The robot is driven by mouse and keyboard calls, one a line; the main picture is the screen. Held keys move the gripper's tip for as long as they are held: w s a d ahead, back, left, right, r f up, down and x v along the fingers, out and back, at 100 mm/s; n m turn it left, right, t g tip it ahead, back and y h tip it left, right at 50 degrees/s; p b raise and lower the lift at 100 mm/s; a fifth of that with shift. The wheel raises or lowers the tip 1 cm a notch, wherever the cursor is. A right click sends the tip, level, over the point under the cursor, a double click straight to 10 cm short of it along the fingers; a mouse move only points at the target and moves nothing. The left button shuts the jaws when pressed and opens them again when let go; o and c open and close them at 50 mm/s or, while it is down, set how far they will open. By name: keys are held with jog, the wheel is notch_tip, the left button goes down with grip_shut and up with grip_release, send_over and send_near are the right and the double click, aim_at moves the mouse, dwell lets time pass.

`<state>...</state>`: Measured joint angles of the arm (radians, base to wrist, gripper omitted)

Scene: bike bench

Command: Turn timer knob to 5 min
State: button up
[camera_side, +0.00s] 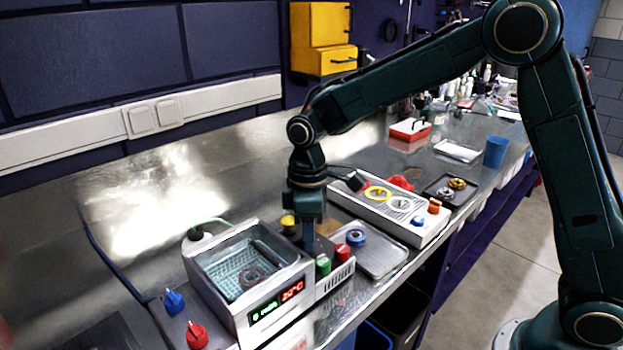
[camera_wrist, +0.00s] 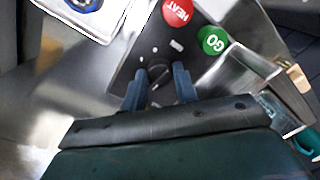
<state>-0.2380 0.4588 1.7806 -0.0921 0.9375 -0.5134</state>
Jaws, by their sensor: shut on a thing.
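The timer knob (camera_wrist: 159,72) is a small black knob on a dark control panel (camera_wrist: 128,75), seen in the wrist view with pale marks around it. My gripper (camera_wrist: 159,80) points down at it, with one blue-grey finger on each side, shut on the knob. Beside the knob on the same panel are a red HEAT button (camera_wrist: 177,11) and a green GO button (camera_wrist: 212,40). In the side view my gripper (camera_side: 309,245) reaches down behind the green button (camera_side: 323,265) and red button (camera_side: 342,253); the knob is hidden there.
A metal bath (camera_side: 245,265) with a lit display (camera_side: 278,302) stands left of the panel. A tray (camera_side: 378,262) with a blue-ringed part (camera_side: 355,237) lies to the right. A blue knob (camera_side: 174,301) and a red knob (camera_side: 196,335) are at front left.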

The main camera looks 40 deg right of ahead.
jog(key=m, duration=0.8)
jog(key=shift+t, duration=0.3)
jog(key=m, duration=0.4)
jog(key=shift+d+r, duration=0.1)
jog(key=shift+m, duration=2.2)
jog(key=shift+t, duration=0.3)
jog(key=o, duration=1)
jog(key=shift+s, duration=0.1)
jog(key=shift+c, duration=0.2)
jog(key=shift+r, duration=0.1)
